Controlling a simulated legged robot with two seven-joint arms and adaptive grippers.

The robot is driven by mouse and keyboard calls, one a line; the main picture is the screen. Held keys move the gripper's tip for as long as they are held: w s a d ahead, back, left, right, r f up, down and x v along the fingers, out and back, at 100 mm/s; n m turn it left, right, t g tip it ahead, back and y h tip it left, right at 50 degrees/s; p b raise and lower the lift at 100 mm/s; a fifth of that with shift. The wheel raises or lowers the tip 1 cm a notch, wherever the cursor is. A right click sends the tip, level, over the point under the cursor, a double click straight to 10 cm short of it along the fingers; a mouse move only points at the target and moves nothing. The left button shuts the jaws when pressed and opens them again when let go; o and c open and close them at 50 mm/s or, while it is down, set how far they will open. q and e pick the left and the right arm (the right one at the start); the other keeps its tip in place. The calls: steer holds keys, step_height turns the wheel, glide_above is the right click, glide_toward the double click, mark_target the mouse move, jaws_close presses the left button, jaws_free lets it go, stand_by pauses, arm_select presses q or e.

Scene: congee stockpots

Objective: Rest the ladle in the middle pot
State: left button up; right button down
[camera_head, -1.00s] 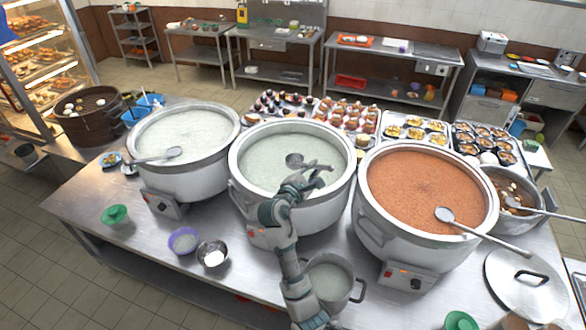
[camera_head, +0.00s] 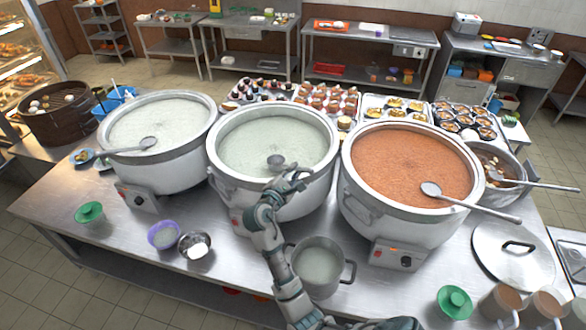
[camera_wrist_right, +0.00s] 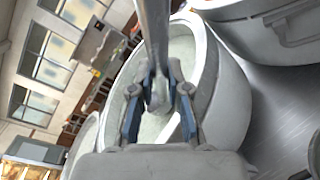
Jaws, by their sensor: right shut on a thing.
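The middle pot (camera_head: 225,181) is a large white stockpot filled with pale congee. My right gripper (camera_head: 290,181) is over the near part of its opening, shut on the metal ladle (camera_head: 276,161). The ladle's round bowl is over the pale congee; I cannot tell whether it touches the surface. In the right wrist view the ladle handle (camera_wrist_right: 155,30) runs up between the fingers of the right gripper (camera_wrist_right: 160,95), with the middle pot (camera_wrist_right: 235,95) behind. My left gripper is not in view.
A left pot (camera_head: 160,180) holds pale congee and a right pot (camera_head: 400,222) orange congee; each has a ladle across its rim. A small grey pot (camera_head: 318,268) stands near my right arm. A lid (camera_head: 500,262), cups and bowls lie along the front.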

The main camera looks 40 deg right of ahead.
steer(key=shift+f, duration=0.2)
steer(key=shift+a+p, duration=0.15)
steer(key=shift+p, duration=0.35)
stand_by(0.3)
steer(key=shift+f, duration=0.2)
stand_by(0.6)
steer(key=c, duration=1.1)
jaws_free()
steer(key=shift+o, duration=0.2)
steer(key=f+v, duration=0.1)
steer(key=v, duration=1.1)
steer(key=shift+r, duration=0.35)
